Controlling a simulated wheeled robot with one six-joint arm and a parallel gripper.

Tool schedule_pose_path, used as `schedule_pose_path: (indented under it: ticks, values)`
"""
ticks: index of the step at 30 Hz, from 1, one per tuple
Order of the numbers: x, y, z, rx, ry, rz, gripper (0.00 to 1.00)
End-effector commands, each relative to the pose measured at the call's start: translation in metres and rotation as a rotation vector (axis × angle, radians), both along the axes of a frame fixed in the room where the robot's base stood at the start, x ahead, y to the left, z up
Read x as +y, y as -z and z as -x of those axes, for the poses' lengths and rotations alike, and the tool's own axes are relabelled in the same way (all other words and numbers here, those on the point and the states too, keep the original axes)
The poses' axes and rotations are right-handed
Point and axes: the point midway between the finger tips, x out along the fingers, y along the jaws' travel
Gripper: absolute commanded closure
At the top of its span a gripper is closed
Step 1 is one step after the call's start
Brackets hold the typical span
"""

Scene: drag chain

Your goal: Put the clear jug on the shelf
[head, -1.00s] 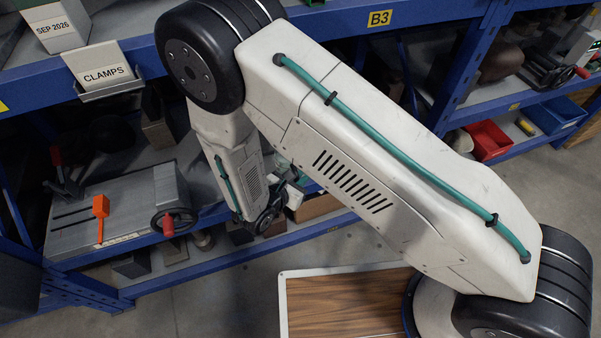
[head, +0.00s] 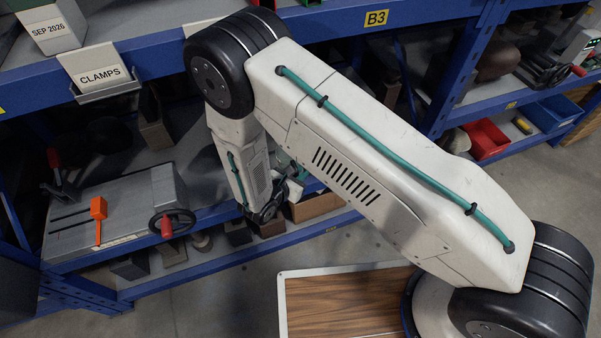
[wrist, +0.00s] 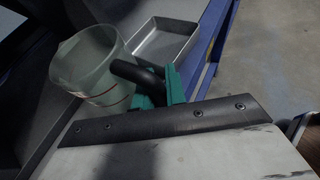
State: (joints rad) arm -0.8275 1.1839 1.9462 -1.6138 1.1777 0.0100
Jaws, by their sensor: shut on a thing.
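The clear jug (wrist: 88,66) shows in the wrist view, tilted in the picture, with thin red marks and a dark handle (wrist: 138,75). My gripper (wrist: 155,88) has green fingers shut on that handle. The jug is over or on a grey shelf surface with a blue edge (wrist: 212,62); I cannot tell whether it touches. In the head view my arm mostly hides the gripper and jug beside the blue shelf rack (head: 130,50).
A metal tray (wrist: 165,42) lies just past the jug. In the head view, a grey machine with an orange lever (head: 98,212) and a handwheel (head: 172,222) occupies the shelf at left. Red (head: 487,138) and blue (head: 550,112) bins stand at right.

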Motion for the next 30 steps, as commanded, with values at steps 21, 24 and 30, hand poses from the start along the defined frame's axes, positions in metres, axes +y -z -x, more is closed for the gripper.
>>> schedule_pose_path:
  ticks: [21,24,30]
  values:
    - [0.026,-0.019,0.029,-0.001,-0.006,-0.001,0.65]
    - [0.039,-0.027,0.045,-0.001,-0.005,-0.001,0.65]
    - [0.06,-0.041,0.072,-0.001,-0.003,-0.001,0.65]
